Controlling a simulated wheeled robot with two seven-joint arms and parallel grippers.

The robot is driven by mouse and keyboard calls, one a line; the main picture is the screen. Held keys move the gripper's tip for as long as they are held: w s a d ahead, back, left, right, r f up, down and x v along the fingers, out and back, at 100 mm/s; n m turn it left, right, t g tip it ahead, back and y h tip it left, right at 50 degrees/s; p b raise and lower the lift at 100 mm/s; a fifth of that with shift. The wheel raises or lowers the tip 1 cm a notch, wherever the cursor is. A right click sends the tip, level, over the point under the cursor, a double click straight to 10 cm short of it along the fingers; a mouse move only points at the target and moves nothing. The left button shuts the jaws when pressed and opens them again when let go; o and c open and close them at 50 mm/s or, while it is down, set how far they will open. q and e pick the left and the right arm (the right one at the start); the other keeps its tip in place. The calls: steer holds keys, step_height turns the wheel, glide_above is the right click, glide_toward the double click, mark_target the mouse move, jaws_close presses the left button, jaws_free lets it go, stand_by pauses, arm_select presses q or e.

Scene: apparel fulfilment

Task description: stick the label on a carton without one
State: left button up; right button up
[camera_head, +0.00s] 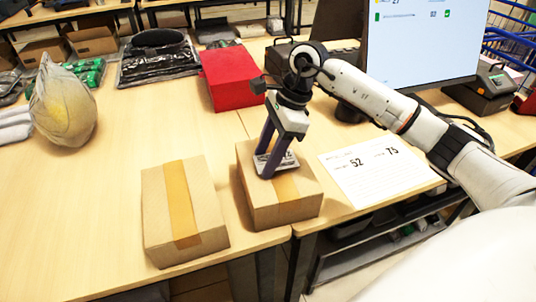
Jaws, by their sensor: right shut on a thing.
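Two closed brown cartons with tan tape stand side by side near the table's front edge. The left carton (158,214) shows no label on its visible faces. My right gripper (268,170) points down over the top of the right carton (296,208). It is shut on a small white label (284,160) with dark print, at or just above the carton top. I cannot tell whether the label touches the carton. My left gripper is not in view.
A white sheet (380,172) printed with 52 and 75 lies right of the cartons. A monitor (424,40) stands behind my right arm. The table left of the cartons is clear.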

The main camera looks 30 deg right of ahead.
steer(key=shift+s+a+f, duration=0.15)
steer(key=shift+f, duration=0.3)
steer(key=o, duration=0.7)
steer(key=shift+o, duration=1.7)
steer(key=shift+s, duration=0.1)
steer(key=shift+r, duration=0.1)
steer(key=shift+a+p+v, duration=0.1)
steer(key=shift+p+v, duration=0.4)
steer(key=shift+v, duration=0.15)
steer(key=shift+a+p+v, duration=0.15)
steer(key=shift+p+v, duration=0.3)
steer(key=shift+v, duration=0.25)
step_height(320, 180, up, 7)
steer(key=p, duration=0.4)
steer(key=shift+w, duration=0.4)
